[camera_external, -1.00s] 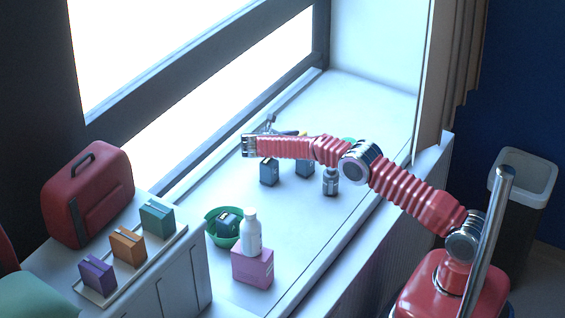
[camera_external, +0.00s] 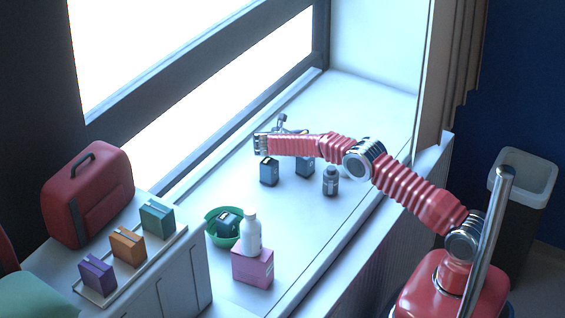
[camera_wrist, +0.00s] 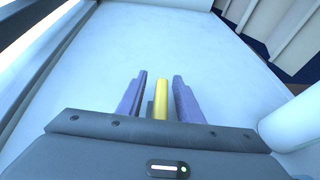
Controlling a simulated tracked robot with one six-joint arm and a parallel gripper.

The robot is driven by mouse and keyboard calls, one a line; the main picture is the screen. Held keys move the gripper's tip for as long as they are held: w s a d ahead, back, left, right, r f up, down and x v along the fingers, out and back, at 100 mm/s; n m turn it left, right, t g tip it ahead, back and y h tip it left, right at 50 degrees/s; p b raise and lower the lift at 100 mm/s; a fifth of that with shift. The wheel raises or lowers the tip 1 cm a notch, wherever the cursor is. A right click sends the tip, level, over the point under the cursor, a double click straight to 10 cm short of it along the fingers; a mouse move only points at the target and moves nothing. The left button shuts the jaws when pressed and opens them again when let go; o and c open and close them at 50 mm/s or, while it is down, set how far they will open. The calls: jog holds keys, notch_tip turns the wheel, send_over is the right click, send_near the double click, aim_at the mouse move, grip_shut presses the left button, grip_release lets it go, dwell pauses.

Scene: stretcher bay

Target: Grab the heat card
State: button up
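My gripper (camera_wrist: 158,90) is open in the wrist view, its two purple-grey fingers apart. A narrow yellow object (camera_wrist: 161,100) shows between the fingers, with a gap on either side; I cannot tell whether it is between them or below them. I cannot say for certain that this is the heat card. In the external view my gripper (camera_external: 259,144) is over the far part of the white ledge, and the arm hides what lies beneath it.
On the ledge (camera_external: 330,225) stand two dark blue boxes (camera_external: 269,172), a dark bottle (camera_external: 330,181), a green bowl (camera_external: 214,236) and a white bottle (camera_external: 251,234) on a pink box (camera_external: 253,267). A metallic item (camera_external: 281,122) shows behind the arm. The window frame (camera_external: 190,100) borders the ledge.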

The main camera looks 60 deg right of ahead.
dwell(0.5)
grip_shut()
